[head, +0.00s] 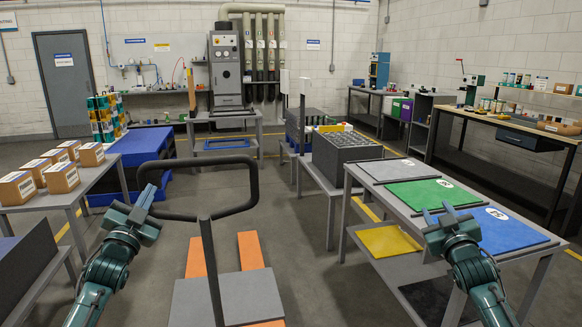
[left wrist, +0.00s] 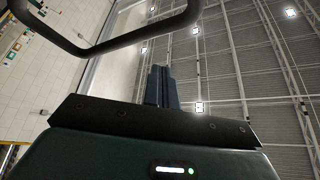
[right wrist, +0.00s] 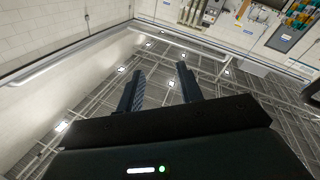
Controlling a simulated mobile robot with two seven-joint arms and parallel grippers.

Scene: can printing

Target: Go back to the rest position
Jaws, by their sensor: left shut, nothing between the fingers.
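My left gripper (head: 141,203) is raised at the left of the head view, just left of the black cart handle (head: 256,185). Its fingers are together and empty, as the left wrist view (left wrist: 162,84) shows against the ceiling. My right gripper (head: 437,218) is raised at the right of the head view, in front of the table with coloured mats. Its fingers are apart with nothing between them, as the right wrist view (right wrist: 160,88) shows. Both grippers point upward.
A cart with orange forks (head: 251,250) stands between my arms. At right, a table holds grey (head: 390,170), green (head: 434,194) and blue (head: 497,228) mats. A dark divided crate (head: 338,160) stands behind it. Cardboard boxes (head: 62,178) sit on a left table.

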